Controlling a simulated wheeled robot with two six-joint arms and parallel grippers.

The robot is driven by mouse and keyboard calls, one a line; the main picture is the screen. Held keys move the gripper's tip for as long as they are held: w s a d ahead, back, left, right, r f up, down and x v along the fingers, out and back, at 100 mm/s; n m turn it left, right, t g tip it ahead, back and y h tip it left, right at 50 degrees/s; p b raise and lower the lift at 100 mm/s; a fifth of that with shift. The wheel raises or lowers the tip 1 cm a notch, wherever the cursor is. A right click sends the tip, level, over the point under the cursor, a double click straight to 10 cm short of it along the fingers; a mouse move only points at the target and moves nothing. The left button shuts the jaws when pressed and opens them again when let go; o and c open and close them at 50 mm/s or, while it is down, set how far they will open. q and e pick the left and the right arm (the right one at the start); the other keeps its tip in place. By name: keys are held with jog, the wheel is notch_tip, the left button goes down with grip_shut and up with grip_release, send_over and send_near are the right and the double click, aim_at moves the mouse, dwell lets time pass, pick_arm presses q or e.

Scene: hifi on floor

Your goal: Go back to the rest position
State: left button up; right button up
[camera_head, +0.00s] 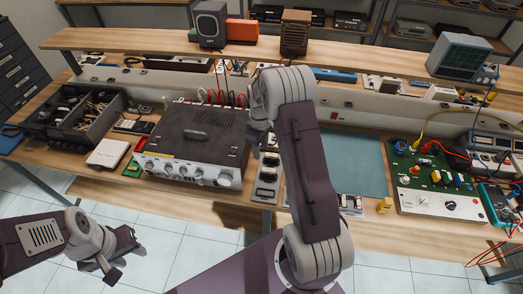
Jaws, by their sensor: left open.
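My left gripper (104,270) is at the lower left, open and empty, over the tiled floor in front of the bench. My right arm rises through the middle of the view and bends at a large grey joint above the bench. The end of that arm (258,140) points down beside the right edge of the dark hifi unit (201,133). Its fingers are mostly hidden, so I cannot tell their state or whether they touch anything. The hifi unit stands on the wooden bench (232,213), with its knobbed silver front facing me.
A dark parts tray (72,118) and a white box (108,153) lie to the left. A green circuit board (440,165), a teal meter (497,203) and loose cables are at the right. A raised shelf (130,40) holds speakers and an oscilloscope (459,56). The floor in front is clear.

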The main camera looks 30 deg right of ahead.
notch_tip(320, 180, up, 5)
jog(key=p, duration=0.4)
jog(key=shift+f, duration=0.1)
dwell(0.3)
